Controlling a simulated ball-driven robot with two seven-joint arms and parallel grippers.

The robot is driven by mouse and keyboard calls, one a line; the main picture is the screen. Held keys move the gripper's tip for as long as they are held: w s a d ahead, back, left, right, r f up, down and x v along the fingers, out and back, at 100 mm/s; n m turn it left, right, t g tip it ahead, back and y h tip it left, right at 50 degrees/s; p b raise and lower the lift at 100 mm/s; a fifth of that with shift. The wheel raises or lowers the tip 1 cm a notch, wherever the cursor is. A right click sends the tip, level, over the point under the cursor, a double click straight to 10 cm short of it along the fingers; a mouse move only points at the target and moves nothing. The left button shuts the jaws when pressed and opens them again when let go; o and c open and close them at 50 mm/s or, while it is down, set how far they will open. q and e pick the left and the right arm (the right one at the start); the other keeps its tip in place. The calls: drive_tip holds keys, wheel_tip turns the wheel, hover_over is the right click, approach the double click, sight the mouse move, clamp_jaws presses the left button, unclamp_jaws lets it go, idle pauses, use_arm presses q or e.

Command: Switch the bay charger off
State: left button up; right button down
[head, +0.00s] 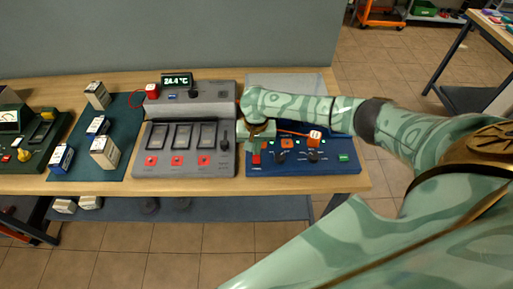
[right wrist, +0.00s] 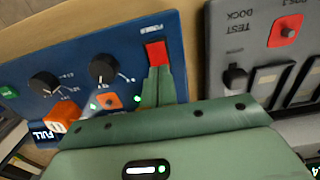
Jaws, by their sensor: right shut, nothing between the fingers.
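The blue charger panel (head: 300,168) lies at the right end of the bench, partly covered by my right arm. Its red rocker switch (right wrist: 156,53), beside a "POWER" label, also shows in the head view (head: 256,159). My right gripper (right wrist: 160,72) is shut and empty, with its fingertips at the near edge of the red switch; whether they touch it I cannot tell. It also shows in the head view (head: 256,146). Small green lights glow on the panel. Two black knobs and an orange button sit beside the switch. My left gripper is not in view.
The grey test dock (head: 190,155) with several slots and red buttons stands just left of the panel. Battery blocks stand on a dark green mat (head: 122,130) further left. An orange-and-white toggle (right wrist: 62,114) is on the panel near the gripper.

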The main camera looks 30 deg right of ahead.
drive_tip(key=shift+f, duration=0.65)
wheel_tip(320, 180, up, 7)
drive_tip(key=p, duration=0.9)
idle(0.6)
